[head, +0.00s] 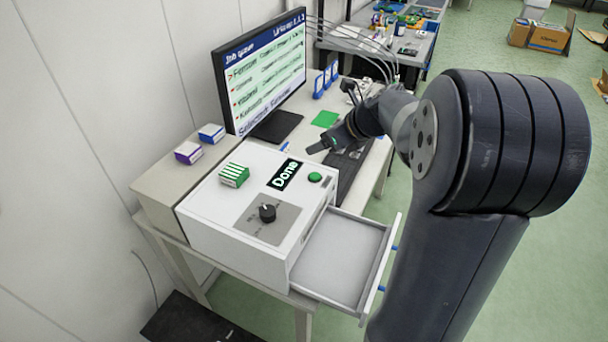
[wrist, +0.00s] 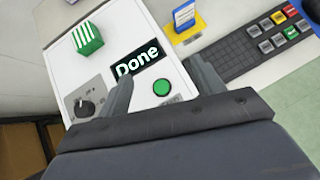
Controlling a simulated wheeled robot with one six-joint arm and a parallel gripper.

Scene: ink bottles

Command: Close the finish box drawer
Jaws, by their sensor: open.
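The finish box (head: 240,212) is a white box on the table, with a black "Done" label (head: 285,174), a green button (head: 315,177) and a black knob (head: 267,212) on top. Its drawer (head: 345,262) is pulled out toward the right and looks empty inside. Blue handle parts (head: 381,288) show on the drawer front. My gripper (head: 318,147) is above the table just behind the box. In the wrist view, my gripper (wrist: 163,88) is open, with its fingers apart on either side of the green button and nothing between them. The drawer is not visible in the wrist view.
A green striped carton (head: 234,175) sits on the box. Purple (head: 188,153) and blue (head: 211,133) cartons stand on the beige unit at left. A monitor (head: 262,75) and keyboard (head: 350,165) are behind. My arm passes close to the drawer's right side.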

